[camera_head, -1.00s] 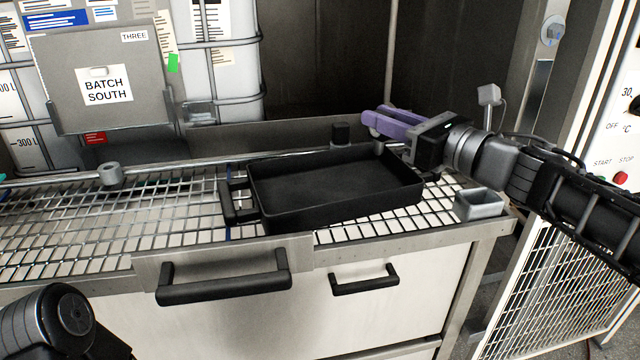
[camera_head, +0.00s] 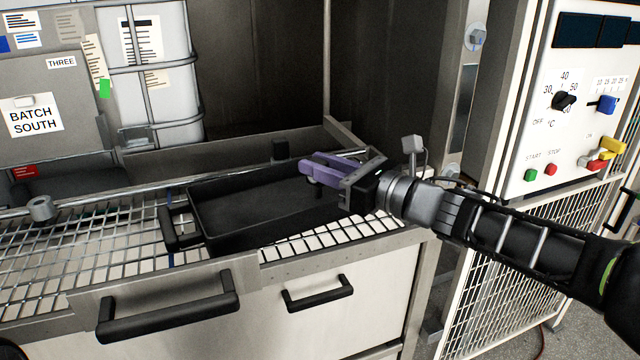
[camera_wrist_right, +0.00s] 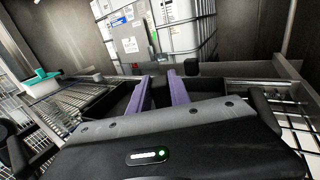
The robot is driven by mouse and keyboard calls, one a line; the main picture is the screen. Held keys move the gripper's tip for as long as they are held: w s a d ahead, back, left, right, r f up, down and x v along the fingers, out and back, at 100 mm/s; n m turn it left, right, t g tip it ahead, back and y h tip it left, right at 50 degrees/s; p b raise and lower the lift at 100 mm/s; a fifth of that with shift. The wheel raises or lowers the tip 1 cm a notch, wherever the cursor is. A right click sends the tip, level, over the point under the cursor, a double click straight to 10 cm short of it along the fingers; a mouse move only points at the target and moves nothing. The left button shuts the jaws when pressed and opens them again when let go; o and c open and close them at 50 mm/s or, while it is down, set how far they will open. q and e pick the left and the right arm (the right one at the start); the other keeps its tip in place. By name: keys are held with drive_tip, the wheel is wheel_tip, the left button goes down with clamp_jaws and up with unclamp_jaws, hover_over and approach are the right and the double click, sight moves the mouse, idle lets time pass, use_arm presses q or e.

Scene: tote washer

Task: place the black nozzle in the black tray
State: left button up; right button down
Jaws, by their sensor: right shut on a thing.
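The black tray (camera_head: 222,235) lies on the wire rack, with a handle at its left end. My right gripper (camera_head: 314,167), with purple fingers, reaches in from the right over the tray's right part. Its fingers are shut on a small dark piece, the black nozzle (camera_head: 316,187), which shows only partly below them. The nozzle appears to hang above the tray floor. My left gripper is out of view.
A black block (camera_head: 279,150) stands behind the tray at the back rail. A grey ring-shaped part (camera_head: 41,208) sits on the rack at left. A control panel (camera_head: 570,110) stands at right. Drawer handles (camera_head: 318,293) stick out in front.

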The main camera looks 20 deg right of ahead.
sight(320, 185)
wheel_tip(320, 185, down, 4)
drive_tip(key=shift+r, duration=0.15)
drive_tip(key=c, duration=1.2)
unclamp_jaws()
drive_tip(key=shift+r, duration=0.1)
drive_tip(key=b+v, duration=0.1)
drive_tip(key=v, duration=1.1)
drive_tip(key=shift+b, duration=0.4)
